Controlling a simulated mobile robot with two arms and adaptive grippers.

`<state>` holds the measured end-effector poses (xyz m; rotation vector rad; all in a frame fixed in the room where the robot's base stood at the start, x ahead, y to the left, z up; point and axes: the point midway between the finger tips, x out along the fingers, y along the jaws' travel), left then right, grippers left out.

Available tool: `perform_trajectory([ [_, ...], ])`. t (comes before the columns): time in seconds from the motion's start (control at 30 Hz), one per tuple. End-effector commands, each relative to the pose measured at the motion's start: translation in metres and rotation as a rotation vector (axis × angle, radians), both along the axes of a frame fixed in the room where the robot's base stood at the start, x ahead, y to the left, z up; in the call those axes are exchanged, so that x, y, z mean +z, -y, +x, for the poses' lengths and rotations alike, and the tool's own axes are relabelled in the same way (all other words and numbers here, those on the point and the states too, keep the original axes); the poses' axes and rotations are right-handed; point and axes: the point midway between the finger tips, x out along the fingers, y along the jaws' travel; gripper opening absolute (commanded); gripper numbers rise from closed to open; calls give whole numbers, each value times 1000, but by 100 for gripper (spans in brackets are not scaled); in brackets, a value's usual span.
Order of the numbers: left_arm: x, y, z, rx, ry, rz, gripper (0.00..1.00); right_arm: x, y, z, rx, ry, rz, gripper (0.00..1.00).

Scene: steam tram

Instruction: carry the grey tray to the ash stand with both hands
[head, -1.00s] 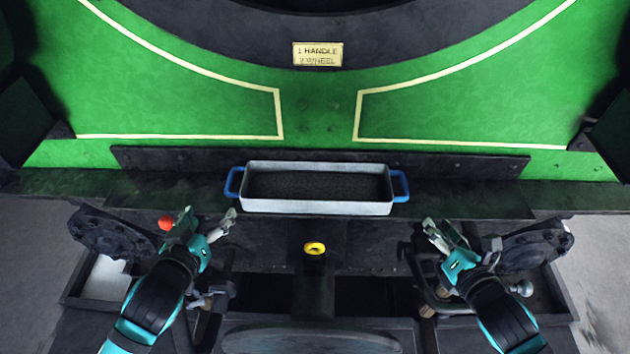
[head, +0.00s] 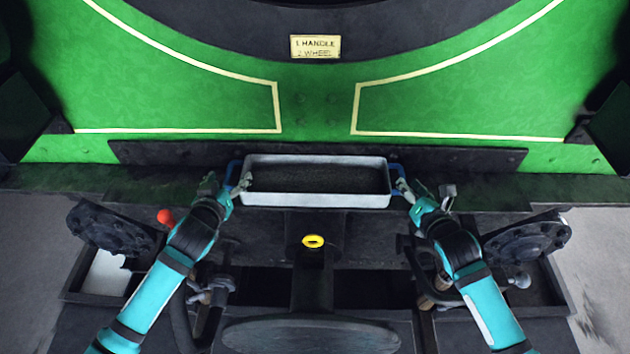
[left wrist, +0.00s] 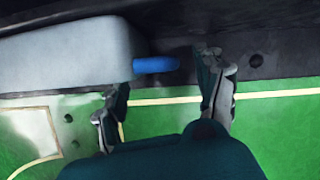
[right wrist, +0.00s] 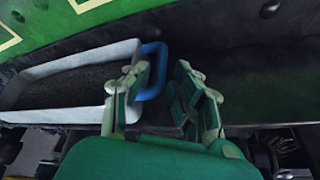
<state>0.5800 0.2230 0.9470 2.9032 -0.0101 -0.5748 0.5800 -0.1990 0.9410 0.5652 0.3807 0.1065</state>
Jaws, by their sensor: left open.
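The grey tray (head: 316,199), filled with dark granular stuff, lies on the dark ledge below the green panel. It has a blue handle at each end. My left gripper (head: 228,183) is open at the left handle (head: 232,173); in the left wrist view that handle (left wrist: 155,65) lies between the spread fingers. My right gripper (head: 424,190) is open at the right handle (head: 398,171); in the right wrist view that handle (right wrist: 154,62) is close to the left finger, with a gap to the other finger. I cannot pick out the ash stand.
A dark back rail (head: 460,156) runs behind the tray. A yellow ring (head: 313,241) sits on a post in front of it. A red knob (head: 165,216) is beside my left arm. Dark wheels flank both arms. A label plate (head: 315,46) is on the panel above.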

Motion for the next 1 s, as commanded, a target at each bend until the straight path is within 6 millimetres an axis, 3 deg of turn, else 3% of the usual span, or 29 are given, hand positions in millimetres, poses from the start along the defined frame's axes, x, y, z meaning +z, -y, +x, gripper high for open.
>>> perform_trajectory([
  [0.1,-7,1,18,0,1,0,71,-6,-5,18,0,0,3,26],
  [0.3,-13,2,34,-1,1,1,71,-11,-8,34,1,1,3,26],
  [0.67,-15,2,36,0,0,0,71,-12,-9,36,1,1,0,26],
  [0.87,-15,2,36,0,0,0,45,-12,-9,36,1,1,0,0],
  [1.0,-15,2,36,-1,0,0,26,-12,-9,36,2,1,1,0],
])
